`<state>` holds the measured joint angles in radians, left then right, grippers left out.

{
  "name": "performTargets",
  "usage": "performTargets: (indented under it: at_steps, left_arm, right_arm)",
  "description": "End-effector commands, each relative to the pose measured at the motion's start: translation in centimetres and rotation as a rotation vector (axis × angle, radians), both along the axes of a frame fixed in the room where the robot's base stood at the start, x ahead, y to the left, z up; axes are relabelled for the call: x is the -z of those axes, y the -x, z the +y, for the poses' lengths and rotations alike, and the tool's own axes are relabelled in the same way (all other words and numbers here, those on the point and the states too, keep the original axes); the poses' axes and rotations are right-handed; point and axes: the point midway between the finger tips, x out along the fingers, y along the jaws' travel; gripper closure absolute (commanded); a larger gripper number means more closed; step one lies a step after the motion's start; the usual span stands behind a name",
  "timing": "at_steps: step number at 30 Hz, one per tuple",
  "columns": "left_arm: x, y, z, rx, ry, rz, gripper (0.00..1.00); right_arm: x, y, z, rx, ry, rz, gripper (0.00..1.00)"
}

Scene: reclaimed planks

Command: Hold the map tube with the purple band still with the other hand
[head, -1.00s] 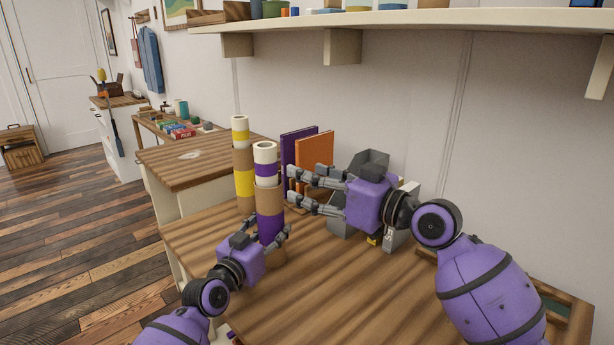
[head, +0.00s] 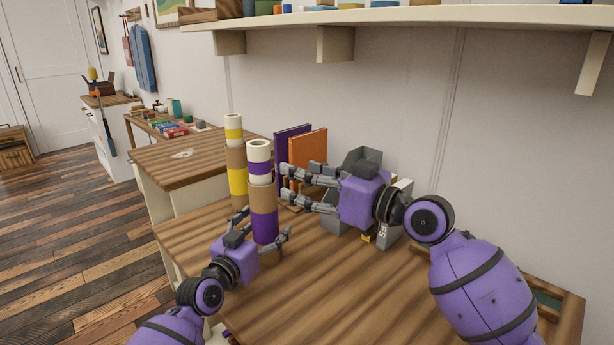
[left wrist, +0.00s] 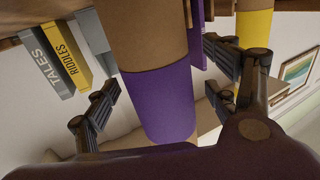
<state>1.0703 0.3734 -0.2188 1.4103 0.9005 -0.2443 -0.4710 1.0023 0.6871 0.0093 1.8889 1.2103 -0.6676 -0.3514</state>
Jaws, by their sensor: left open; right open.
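The map tube with the purple band (head: 264,198) stands upright on the wooden table (head: 300,290). It is brown cardboard with a white, purple-banded roll standing out of its top. My left gripper (head: 265,223) is open low at the tube, one finger on each side. In the left wrist view the tube (left wrist: 160,95) passes between the spread fingers, with gaps visible on both sides. My right gripper (head: 284,184) is open and empty just right of the tube's upper part, fingers pointing left towards it. I cannot tell whether its fingertips touch the tube.
A yellow-banded tube (head: 236,178) stands close behind on the left. A shelf (head: 400,17) overhangs the back. The table's front middle is clear.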

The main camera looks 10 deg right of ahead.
Motion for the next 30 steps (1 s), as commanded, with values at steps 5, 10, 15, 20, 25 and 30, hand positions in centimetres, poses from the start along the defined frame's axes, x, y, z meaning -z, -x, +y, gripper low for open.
performTargets:
  at_steps: [5,10,15,20,25,30]
  left_arm:
    - [0.0,0.5,0.4,-0.001,-0.002,0.001,0.21]
    - [-0.2,2.6,1.7,-0.001,-0.003,-0.001,0.21]
    - [-0.2,4.7,3.0,0.0,-0.003,-0.001,0.21]
    - [-0.1,5.8,3.6,0.0,0.0,-0.001,0.21]
    - [0.0,6.0,3.7,0.0,0.0,0.0,0.21]
    - [0.0,6.0,3.7,0.0,0.0,0.0,0.09]
  right_arm:
    - [-0.5,0.0,0.0,0.0,0.0,-0.003,0.41]
    - [-2.3,0.1,0.0,0.0,0.0,-0.014,0.41]
    - [-3.7,0.2,0.0,0.0,0.0,-0.022,0.41]
    - [-4.3,0.3,0.0,0.0,0.0,-0.025,0.41]
    - [-4.2,0.2,0.0,0.0,0.0,-0.025,0.41]
    - [-4.2,0.2,0.0,0.0,0.0,-0.025,0.41]
